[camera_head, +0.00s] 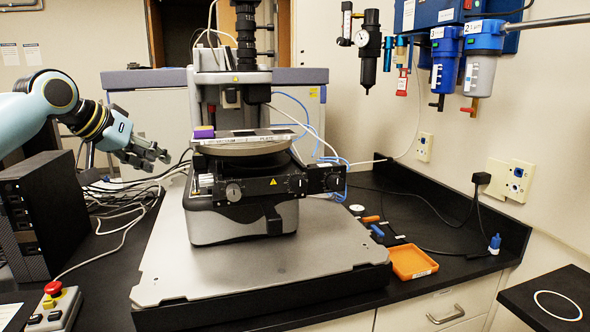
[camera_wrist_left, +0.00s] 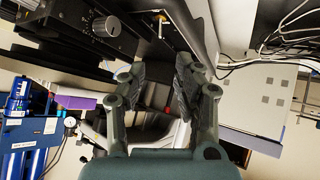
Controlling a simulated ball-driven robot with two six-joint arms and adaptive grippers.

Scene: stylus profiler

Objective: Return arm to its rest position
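My left arm (camera_head: 50,100) comes in from the left. Its left gripper (camera_head: 150,155) hangs in the air to the left of the stylus profiler (camera_head: 240,215), apart from it. In the left wrist view the two fingers of the left gripper (camera_wrist_left: 160,80) stand apart with nothing between them. The profiler has a round stage (camera_head: 240,148) with a purple block (camera_head: 203,132) on its left side. The purple block also shows in the left wrist view (camera_wrist_left: 75,102). My right gripper is in neither view.
The profiler stands on a grey plate (camera_head: 190,275). A black computer case (camera_head: 40,215) and loose white cables (camera_head: 125,225) lie below my left arm. An emergency stop (camera_head: 53,290) sits front left. An orange tray (camera_head: 412,262) and small tools are to the right. Blue air filters (camera_head: 482,45) hang on the wall.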

